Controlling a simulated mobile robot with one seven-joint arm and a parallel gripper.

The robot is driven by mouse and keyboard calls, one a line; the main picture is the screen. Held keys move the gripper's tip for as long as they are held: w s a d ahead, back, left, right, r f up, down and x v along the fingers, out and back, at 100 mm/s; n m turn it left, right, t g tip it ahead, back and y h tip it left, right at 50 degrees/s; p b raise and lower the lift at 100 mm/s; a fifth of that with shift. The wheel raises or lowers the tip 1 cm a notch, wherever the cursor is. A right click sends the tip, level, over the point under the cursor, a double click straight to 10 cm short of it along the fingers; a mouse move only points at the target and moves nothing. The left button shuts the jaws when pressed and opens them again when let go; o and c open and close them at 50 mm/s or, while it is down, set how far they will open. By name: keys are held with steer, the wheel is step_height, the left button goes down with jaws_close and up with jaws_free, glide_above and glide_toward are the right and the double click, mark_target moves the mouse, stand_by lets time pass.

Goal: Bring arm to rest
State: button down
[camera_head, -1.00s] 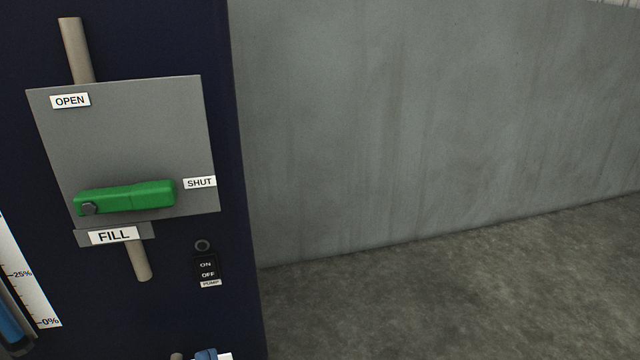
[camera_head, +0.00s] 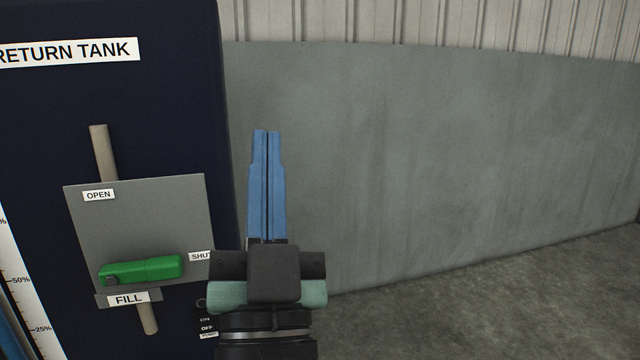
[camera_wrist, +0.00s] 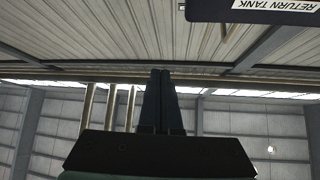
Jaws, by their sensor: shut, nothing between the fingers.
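My gripper (camera_head: 266,134) stands upright in the head view, its two blue fingers pressed together with nothing between them. It is in front of the grey wall, just right of the dark blue return tank cabinet (camera_head: 170,90). It also shows in the wrist view (camera_wrist: 160,74), pointing up toward the roof. The green fill handle (camera_head: 142,270) lies level, its free end toward the SHUT label. My gripper is apart from the handle. My wrist hides part of the SHUT label and the pump switch (camera_head: 205,322).
The grey handle plate (camera_head: 140,225) with its OPEN label is on the cabinet front, and a pipe (camera_head: 103,152) runs behind it. A level scale (camera_head: 22,290) is at the far left. The grey wall (camera_head: 450,160) and bare floor (camera_head: 540,290) on the right are clear.

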steer(key=s+d+r+n+h+p, duration=0.1)
steer(key=s+d+r+p, duration=0.2)
steer(key=r, duration=0.6)
steer(key=s+d+r+n+h+p, duration=0.1)
steer(key=s+d+r+p, duration=0.3)
steer(key=r, duration=0.6)
step_height(320, 180, up, 35)
steer(key=s+a+p, duration=0.1)
steer(key=a+p, duration=0.1)
steer(key=p, duration=3.2)
steer(key=shift+a+f+t, duration=0.15)
steer(key=shift+a+t, duration=0.05)
steer(key=shift+t, duration=0.2)
